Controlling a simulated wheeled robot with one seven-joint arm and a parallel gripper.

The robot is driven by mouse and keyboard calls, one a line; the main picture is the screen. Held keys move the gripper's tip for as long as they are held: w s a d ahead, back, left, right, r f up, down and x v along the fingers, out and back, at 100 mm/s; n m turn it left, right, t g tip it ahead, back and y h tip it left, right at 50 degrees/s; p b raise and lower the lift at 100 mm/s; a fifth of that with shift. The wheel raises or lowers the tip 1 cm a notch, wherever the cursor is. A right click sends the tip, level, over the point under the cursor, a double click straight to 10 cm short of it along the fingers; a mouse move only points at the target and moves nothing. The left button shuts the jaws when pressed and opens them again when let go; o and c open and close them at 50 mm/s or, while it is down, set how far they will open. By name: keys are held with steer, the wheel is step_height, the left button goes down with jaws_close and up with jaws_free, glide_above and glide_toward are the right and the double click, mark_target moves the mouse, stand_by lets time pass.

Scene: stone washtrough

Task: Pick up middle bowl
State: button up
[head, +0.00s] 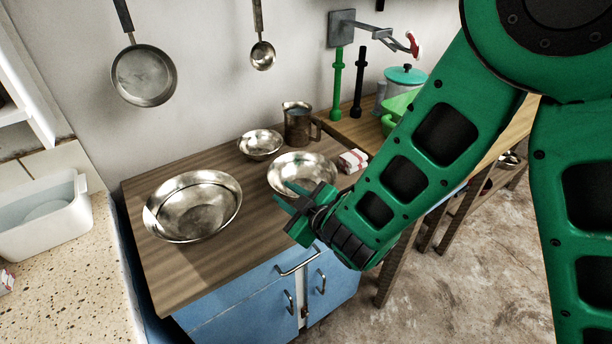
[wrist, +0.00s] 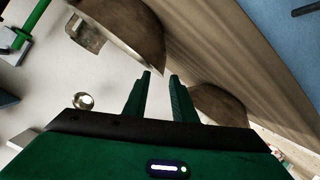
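Three metal bowls stand on the wooden countertop (head: 200,268): a wide one (head: 192,205) at left, a small one (head: 260,143) at the back, and a mid-sized one (head: 300,170) at right. My gripper (head: 284,195) is in front of the mid-sized bowl and overlaps its near rim in the head view. In the wrist view the fingers (wrist: 161,76) are apart, with nothing between them. One bowl (wrist: 130,28) shows large above the fingertips there. Another bowl (wrist: 222,105) is partly hidden behind the right finger. I cannot tell whether the fingers touch any bowl.
A metal pitcher (head: 298,124) stands behind the mid-sized bowl, and a red-and-white packet (head: 353,160) lies to its right. A pan (head: 143,75) and a ladle (head: 262,54) hang on the wall. The countertop's front left is clear. Blue cabinet doors (head: 250,300) are below.

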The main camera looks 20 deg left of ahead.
mark_target(272, 183)
steer(key=shift+x, duration=2.8)
steer(key=shift+w+d, duration=0.1)
jaws_close()
